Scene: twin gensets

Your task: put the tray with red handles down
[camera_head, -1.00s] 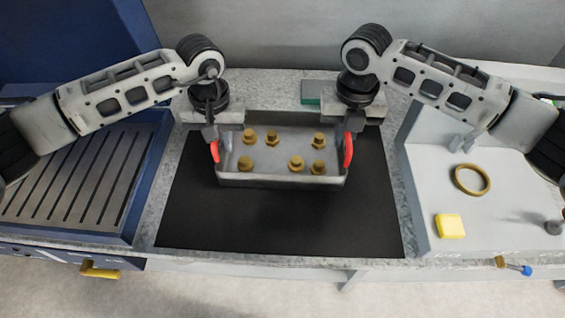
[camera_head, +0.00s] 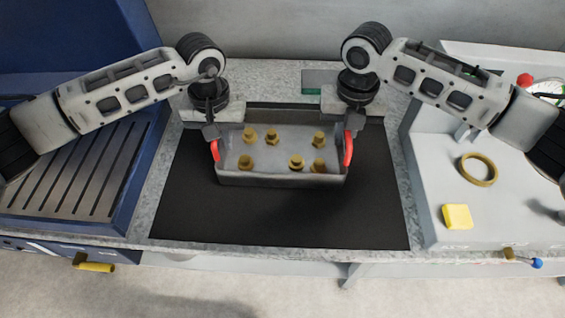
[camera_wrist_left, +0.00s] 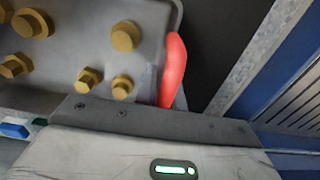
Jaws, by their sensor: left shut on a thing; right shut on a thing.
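The grey metal tray (camera_head: 282,181) with two upright red handles is over the black mat (camera_head: 280,222), with several brass bolts (camera_head: 297,162) inside. It looks level. My left gripper (camera_head: 212,138) is shut on the left red handle (camera_head: 215,151). My right gripper (camera_head: 352,130) is shut on the right red handle (camera_head: 348,151). The left wrist view also shows the red handle (camera_wrist_left: 174,65) beside the tray wall and bolts in the tray. A dark shadow lies on the mat in front of the tray. I cannot tell whether the tray's underside touches the mat.
A blue unit with a slatted metal top (camera_head: 75,175) stands left of the mat. On the right, a pale panel holds a brass ring (camera_head: 478,169) and a yellow block (camera_head: 457,216). A green object (camera_head: 319,80) lies behind the tray. The mat's front is clear.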

